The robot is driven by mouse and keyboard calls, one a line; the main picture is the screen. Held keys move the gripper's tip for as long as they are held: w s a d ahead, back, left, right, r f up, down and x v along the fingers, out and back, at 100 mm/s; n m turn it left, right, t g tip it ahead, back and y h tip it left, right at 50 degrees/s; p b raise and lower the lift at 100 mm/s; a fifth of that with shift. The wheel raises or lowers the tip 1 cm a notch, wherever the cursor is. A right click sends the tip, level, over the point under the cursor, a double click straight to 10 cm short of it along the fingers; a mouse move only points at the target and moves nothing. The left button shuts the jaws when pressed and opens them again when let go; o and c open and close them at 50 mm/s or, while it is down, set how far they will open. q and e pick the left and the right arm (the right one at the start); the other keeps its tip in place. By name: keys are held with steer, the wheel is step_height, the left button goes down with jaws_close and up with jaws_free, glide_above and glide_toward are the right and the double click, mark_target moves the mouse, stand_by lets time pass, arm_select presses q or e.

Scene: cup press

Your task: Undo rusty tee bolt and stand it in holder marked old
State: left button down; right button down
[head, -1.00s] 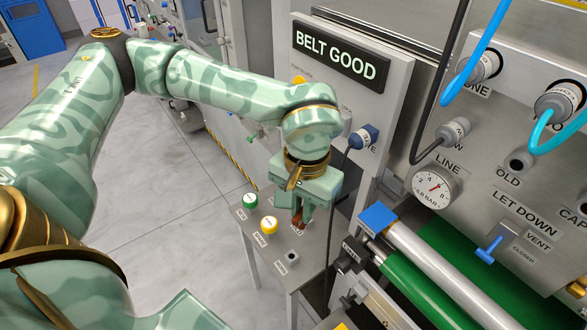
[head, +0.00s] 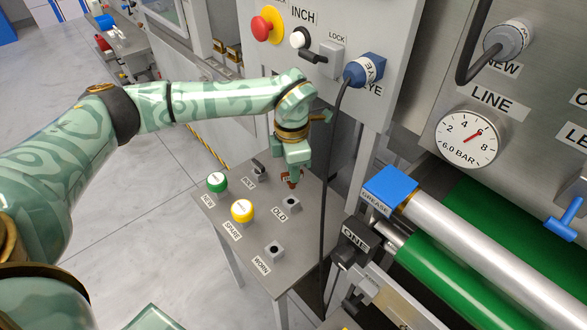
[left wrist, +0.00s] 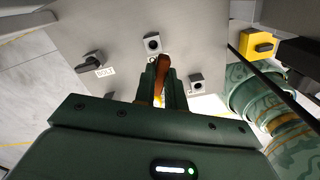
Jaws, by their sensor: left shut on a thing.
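My left gripper (head: 292,170) is shut on the rusty brown tee bolt (head: 290,181) and points down over the small table. The bolt's lower end appears just behind and above the holder marked OLD (head: 294,201), apart from it as far as I can tell. In the left wrist view the bolt (left wrist: 163,72) sticks out between the fingers (left wrist: 162,84), its far end near a square holder (left wrist: 152,43). The fingers hide part of the bolt. My right gripper is not in view.
A black cable (head: 331,190) hangs close right of the gripper. Rollers (head: 455,240) lie further right.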

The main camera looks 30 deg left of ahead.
arm_select(q)
steer(key=n, duration=0.3)
steer(key=w+a+n, duration=0.1)
steer(key=n, duration=0.1)
steer(key=shift+n, duration=0.3)
steer(key=shift+f+b, duration=0.65)
steer(key=shift+f, duration=2.3)
steer(key=shift+r+p, duration=0.1)
steer(key=shift+p, duration=0.85)
steer(key=shift+f+b, duration=0.45)
steer(key=shift+f, duration=1.25)
